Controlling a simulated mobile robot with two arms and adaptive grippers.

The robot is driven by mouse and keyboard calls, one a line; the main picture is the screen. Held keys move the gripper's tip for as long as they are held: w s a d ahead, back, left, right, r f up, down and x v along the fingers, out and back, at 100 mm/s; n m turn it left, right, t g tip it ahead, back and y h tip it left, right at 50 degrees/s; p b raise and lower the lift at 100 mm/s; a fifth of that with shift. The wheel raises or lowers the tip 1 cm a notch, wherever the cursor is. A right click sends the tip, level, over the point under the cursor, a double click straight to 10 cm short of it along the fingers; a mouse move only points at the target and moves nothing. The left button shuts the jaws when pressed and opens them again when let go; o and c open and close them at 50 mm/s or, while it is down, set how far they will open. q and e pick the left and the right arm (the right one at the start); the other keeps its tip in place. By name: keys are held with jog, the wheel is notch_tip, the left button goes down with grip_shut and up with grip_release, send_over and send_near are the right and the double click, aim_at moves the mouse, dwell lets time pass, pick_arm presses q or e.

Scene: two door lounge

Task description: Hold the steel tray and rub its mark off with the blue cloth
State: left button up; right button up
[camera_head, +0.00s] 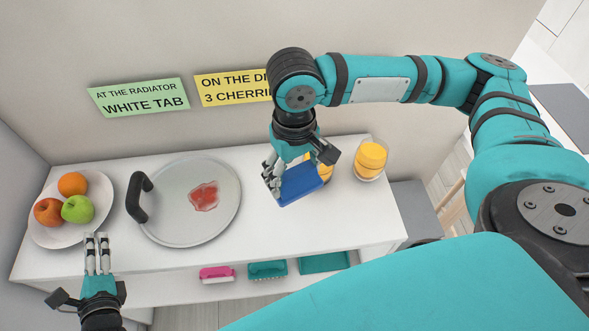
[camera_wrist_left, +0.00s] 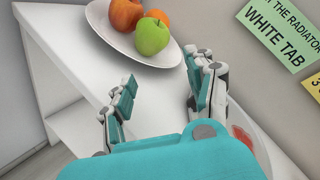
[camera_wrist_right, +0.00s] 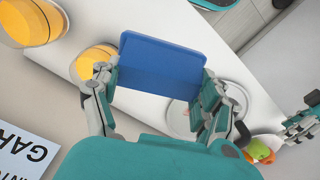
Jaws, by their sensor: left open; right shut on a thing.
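The round steel tray (camera_head: 175,222) lies on the white tabletop, with a black handle (camera_head: 136,197) on its left side. A red mark (camera_head: 204,196) shows on its face, right of its middle. My right gripper (camera_head: 285,182) is shut on the blue cloth (camera_head: 304,184), a flat blue block-like piece, held right of the tray and apart from it. The cloth also shows between the fingers in the right wrist view (camera_wrist_right: 162,68). My left gripper (camera_head: 97,252) is open and empty, in front of the fruit plate and left of the tray; its spread fingers show in the left wrist view (camera_wrist_left: 157,95).
A white plate (camera_head: 40,233) with apples and an orange stands at the left end. Yellow-filled jars (camera_head: 371,158) stand at the right. Pink and teal brushes (camera_head: 267,269) lie on the lower shelf. Green and yellow signs (camera_head: 140,104) are on the wall.

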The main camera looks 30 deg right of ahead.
aim_at(136, 186)
pick_arm(q)
jog(key=d+m+h, duration=0.1)
jog(key=m, duration=0.1)
jog(key=w+d+m+t+h, duration=0.1)
jog(key=m, duration=0.2)
jog(key=d+m+h, duration=0.1)
jog(key=m, duration=0.2)
jog(key=shift+w+d+r+t, duration=0.15)
jog(key=shift+w+r+t, duration=0.15)
jog(key=shift+w, duration=0.05)
jog(key=d+m+h, duration=0.1)
jog(key=m, duration=0.1)
jog(key=d+m+h, duration=0.1)
jog(key=m, duration=0.2)
jog(key=d+m+h, duration=0.1)
jog(key=m+h, duration=0.1)
jog(key=shift+d+f+m, duration=0.25)
jog(key=shift+d+m, duration=0.05)
jog(key=shift+m, duration=0.1)
jog(key=shift+w+d+m+h, duration=0.1)
jog(key=shift+d+m+h, duration=0.3)
jog(key=shift+m, duration=0.3)
jog(key=x, duration=1.1)
jog(key=shift+w+d+f+p, duration=0.1)
jog(key=shift+w+f+p, duration=0.2)
jog(key=shift+p, duration=0.1)
jog(key=shift+c, duration=0.2)
jog(key=shift+o, duration=0.2)
jog(key=shift+r, duration=0.1)
grip_shut()
